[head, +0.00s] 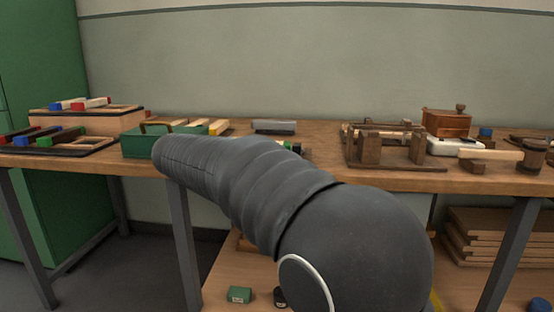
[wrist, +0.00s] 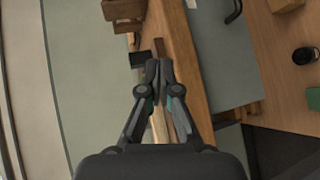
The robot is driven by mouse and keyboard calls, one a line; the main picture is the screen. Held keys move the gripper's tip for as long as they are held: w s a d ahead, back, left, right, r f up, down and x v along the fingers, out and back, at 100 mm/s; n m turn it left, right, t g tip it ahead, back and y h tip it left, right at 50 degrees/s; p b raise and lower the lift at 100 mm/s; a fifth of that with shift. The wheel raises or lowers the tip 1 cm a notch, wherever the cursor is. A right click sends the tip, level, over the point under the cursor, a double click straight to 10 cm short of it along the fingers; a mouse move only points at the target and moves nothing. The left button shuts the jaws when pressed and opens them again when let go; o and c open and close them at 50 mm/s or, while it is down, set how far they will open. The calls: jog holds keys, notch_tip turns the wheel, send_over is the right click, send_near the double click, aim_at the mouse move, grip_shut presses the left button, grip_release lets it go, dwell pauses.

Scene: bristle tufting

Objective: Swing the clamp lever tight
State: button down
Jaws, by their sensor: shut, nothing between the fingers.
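In the head view a dark wooden frame (head: 368,150) with upright posts and rails stands on the bench, right of centre. To its right a pale wooden bar (head: 490,154) ends at a dark wooden piece (head: 528,158). I cannot tell which part is the clamp lever. My gripper (wrist: 158,68) shows in the wrist view, with its fingertips together and nothing between them. It is over the bench top (wrist: 175,35), with a small dark piece just beyond the tips. In the head view my arm hides the gripper and part of the bench.
A green box (head: 137,144) with wooden pieces and trays of coloured-end blocks (head: 75,140) stand at the left. A grey block (head: 273,127) lies at the back centre. A lidded wooden box (head: 445,124) stands right of the frame. Boards (head: 495,240) lie stacked on the lower shelf.

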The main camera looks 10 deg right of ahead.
aim_at(298, 148)
jog(key=w+a+r+t+h+b, duration=0.1)
jog(key=w+a, duration=0.3)
jog(key=a, duration=0.4)
jog(key=shift+w+a+t+h, duration=0.25)
jog(key=shift+w+t+h, duration=0.15)
jog(key=shift+h, duration=0.5)
jog(key=shift+r, duration=0.1)
jog(key=b+x, duration=0.1)
jog(key=x, duration=0.9)
jog(key=shift+s, duration=0.1)
jog(key=shift+s+d, duration=0.15)
jog(key=shift+d, duration=0.45)
jog(key=shift+s+d, duration=0.2)
jog(key=shift+d, duration=0.35)
jog(key=shift+s+d, duration=0.2)
jog(key=shift+d, duration=0.6)
jog(key=shift+d, duration=0.1)
